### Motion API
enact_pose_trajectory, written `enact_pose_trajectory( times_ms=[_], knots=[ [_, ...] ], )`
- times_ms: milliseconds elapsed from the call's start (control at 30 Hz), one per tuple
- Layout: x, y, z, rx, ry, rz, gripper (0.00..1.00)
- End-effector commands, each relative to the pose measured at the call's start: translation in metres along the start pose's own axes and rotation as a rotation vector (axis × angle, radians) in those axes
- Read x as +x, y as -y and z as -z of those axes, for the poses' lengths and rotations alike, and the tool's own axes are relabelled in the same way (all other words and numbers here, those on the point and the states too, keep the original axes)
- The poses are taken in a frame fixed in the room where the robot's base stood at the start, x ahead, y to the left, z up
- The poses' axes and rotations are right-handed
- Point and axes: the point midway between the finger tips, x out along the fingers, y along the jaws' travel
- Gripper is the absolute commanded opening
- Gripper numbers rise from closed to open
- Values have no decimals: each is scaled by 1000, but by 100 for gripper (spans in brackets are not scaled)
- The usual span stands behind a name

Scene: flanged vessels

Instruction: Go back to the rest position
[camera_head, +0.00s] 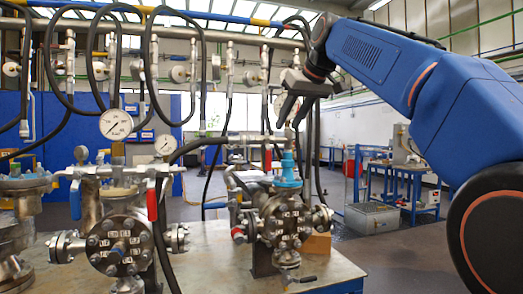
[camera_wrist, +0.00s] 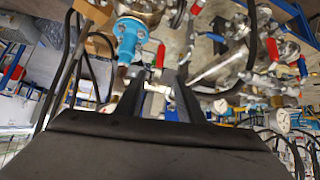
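My gripper (camera_head: 293,118) hangs from my blue arm in the upper middle of the head view, fingers pointing down. It is in the air above the right-hand flanged vessel (camera_head: 283,222) and its light-blue fitting (camera_head: 289,170). In the wrist view my gripper (camera_wrist: 160,78) shows two dark fingers standing apart, and I see nothing held between them. The light-blue fitting (camera_wrist: 130,38) appears beyond the fingers, to their left. The vessels and table lie farther off, seen at a steep tilt.
A second flanged vessel (camera_head: 118,245) with red and blue valve handles stands left on the metal table (camera_head: 335,268). Pressure gauges (camera_head: 116,124) and looped black hoses are behind. A blue workbench (camera_head: 408,172) is at the right.

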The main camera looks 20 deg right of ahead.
Motion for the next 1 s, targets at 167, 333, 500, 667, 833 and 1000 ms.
enact_pose_trajectory(
  times_ms=[167,333,500,667,833,1000],
  knots=[
    [2,2,-6,4,6,0,35],
    [11,9,-40,26,35,-4,35],
    [30,21,-103,61,86,-14,35],
    [52,34,-179,93,142,-26,35],
    [78,48,-270,122,201,-43,35],
    [104,61,-369,143,259,-61,35]
  ],
)
